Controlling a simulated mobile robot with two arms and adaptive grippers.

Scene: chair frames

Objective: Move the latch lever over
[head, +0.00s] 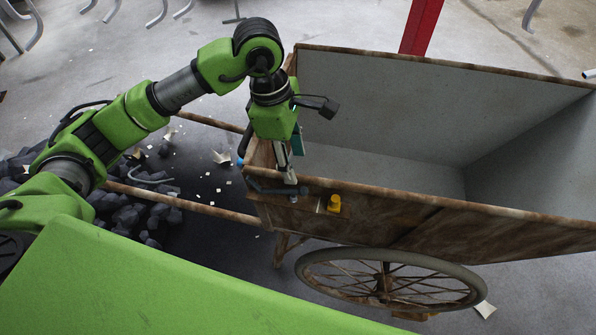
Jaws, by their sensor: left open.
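My left arm comes in from the left and bends down over the near left corner of a brown cart (440,225). My left gripper (284,188) is open, with its grey fingers low at the cart's upper edge. I cannot tell whether they touch it. A small yellow piece (334,204) sits on the outer face of the cart's near side, just right of the gripper, beside a small pale plate (320,205). I cannot tell clearly which part is the latch lever; the gripper partly hides that corner. My right gripper is not in view.
The cart's grey inside (390,130) looks empty. A spoked wheel (390,282) stands below its near side. Two wooden shafts (190,206) run left over dark rocks (135,218) and scraps. A red post (420,25) rises behind the cart. My green body fills the lower left.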

